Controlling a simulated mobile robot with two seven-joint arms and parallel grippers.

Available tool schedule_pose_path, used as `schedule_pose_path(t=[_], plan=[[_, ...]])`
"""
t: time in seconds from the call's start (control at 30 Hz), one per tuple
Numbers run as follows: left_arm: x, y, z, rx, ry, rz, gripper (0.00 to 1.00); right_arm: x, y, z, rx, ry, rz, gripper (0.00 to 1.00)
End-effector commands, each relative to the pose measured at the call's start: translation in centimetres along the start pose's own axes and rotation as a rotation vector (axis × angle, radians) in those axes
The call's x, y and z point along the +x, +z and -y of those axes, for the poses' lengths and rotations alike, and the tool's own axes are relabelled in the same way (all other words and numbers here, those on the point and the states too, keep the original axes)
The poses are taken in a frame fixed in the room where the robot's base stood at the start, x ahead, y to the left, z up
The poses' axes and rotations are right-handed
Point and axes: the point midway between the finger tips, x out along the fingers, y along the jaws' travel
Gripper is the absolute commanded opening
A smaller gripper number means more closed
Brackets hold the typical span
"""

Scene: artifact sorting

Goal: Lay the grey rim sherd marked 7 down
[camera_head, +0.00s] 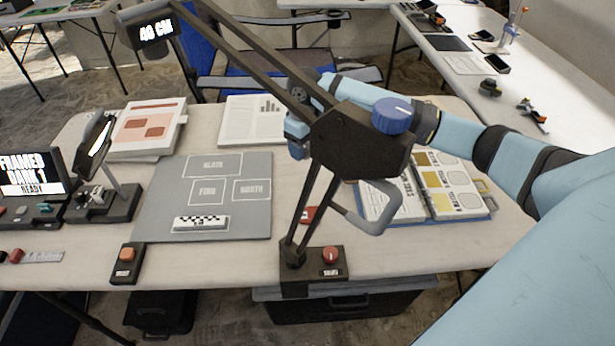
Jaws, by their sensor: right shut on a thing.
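My right arm comes in from the right, and its light blue gripper (297,136) is partly behind the black joint plate of a boom stand, over the back half of the table. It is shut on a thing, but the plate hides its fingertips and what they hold. I cannot make out the grey rim sherd marked 7 anywhere. A grey mat (160,215) with outlined fields, one reading FIND and one NORTH, lies flat left of the gripper. A black-and-white scale bar (201,223) lies on its lower part. My left gripper is not in view.
The black boom stand (359,143) with a blue knob (393,115) rises from the table's front edge and crosses the view. A small display (22,173) and a lamp (98,150) stand left. An open binder (437,186) lies right. The mat's outlined fields look empty.

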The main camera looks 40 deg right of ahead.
Motion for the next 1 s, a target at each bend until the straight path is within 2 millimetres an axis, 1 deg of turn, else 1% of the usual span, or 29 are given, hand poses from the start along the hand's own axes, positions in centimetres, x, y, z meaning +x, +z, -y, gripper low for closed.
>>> schedule_pose_path(t=[0.03,0.1,0.2,0.37,0.47,0.6,0.7,0.83,1.0], plan=[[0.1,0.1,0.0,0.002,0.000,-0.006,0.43,1.5,0.1,0.0,0.000,0.000,0.003,0.37],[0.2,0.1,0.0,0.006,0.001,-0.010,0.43,3.0,0.1,0.1,-0.001,-0.001,0.003,0.37],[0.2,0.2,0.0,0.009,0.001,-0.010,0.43,4.3,0.0,0.1,-0.001,-0.001,0.000,0.37],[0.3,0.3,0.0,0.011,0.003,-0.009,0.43,5.2,0.0,0.1,-0.002,0.000,0.000,0.37],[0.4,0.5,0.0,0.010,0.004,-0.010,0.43,6.2,0.0,0.1,-0.001,0.000,0.000,0.37],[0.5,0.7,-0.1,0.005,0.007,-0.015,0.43,8.8,0.1,0.2,-0.001,-0.001,0.002,0.37],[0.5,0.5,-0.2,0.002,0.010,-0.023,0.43,10.3,0.0,0.1,-0.001,-0.001,0.001,0.37],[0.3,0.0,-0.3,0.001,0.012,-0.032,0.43,10.8,0.0,0.1,-0.002,0.000,-0.001,0.37],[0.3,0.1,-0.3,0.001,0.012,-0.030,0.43,10.7,0.0,0.1,-0.002,0.000,-0.001,0.37]])
